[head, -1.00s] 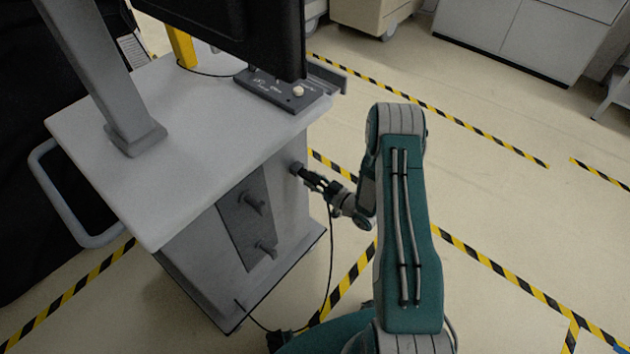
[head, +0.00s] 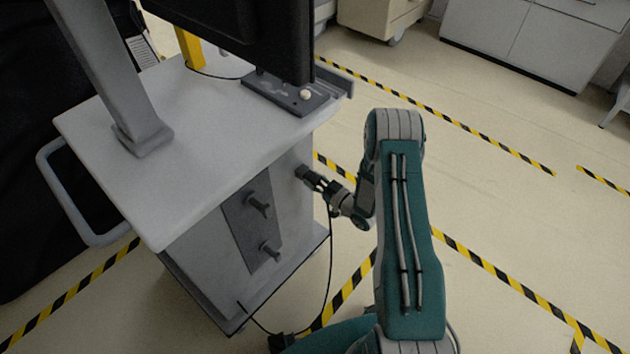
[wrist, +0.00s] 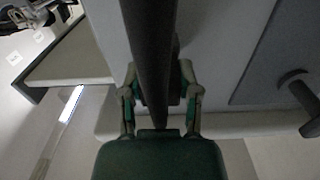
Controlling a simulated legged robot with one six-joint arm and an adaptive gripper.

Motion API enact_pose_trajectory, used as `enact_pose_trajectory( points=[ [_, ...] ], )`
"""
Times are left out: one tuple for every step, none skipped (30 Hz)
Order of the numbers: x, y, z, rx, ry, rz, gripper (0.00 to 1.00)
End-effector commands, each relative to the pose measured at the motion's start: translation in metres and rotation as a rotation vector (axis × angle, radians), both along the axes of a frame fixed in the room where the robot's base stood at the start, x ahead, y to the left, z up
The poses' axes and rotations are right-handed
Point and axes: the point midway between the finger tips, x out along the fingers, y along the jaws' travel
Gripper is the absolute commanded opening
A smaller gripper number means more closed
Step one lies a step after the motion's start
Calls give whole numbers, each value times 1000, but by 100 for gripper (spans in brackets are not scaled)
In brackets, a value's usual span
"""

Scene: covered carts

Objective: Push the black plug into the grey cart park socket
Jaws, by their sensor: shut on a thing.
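The grey cart (head: 170,130) stands at the left in the head view. My gripper (head: 312,179) is at the cart's right-hand side face, shut on the black plug (head: 302,172). The plug's front end is at or very close to that face; I cannot tell how deep it sits. The park socket is not distinguishable, being hidden behind the plug and gripper. In the wrist view, my gripper (wrist: 160,92) has a finger on each side of the plug, and a thick dark cable (wrist: 152,45) crosses in front and hides most of it.
A dark panel with two pegs (head: 252,222) is on the cart's near face. The plug's cable (head: 331,250) hangs to the floor. Floor to the right is clear, with striped tape.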

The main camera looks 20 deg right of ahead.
Motion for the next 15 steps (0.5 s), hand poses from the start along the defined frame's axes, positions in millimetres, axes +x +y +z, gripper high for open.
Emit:
enact_pose_trajectory(
  points=[
    [1,1,0,0,0,1,0],
    [1,1,0,0,0,1,0],
    [2,2,0,0,0,1,0],
    [3,2,0,0,0,1,0],
    [3,2,0,0,0,1,0],
    [3,2,0,0,0,1,56],
    [3,2,0,0,0,1,70],
    [3,2,0,0,0,1,83],
    [3,2,0,0,0,1,83],
    [3,2,0,0,0,1,83],
    [3,2,0,0,0,1,83],
    [3,2,0,0,0,1,83],
    [3,2,0,0,0,1,83],
    [3,2,0,0,0,1,83],
    [3,2,0,0,0,1,83]
  ],
)
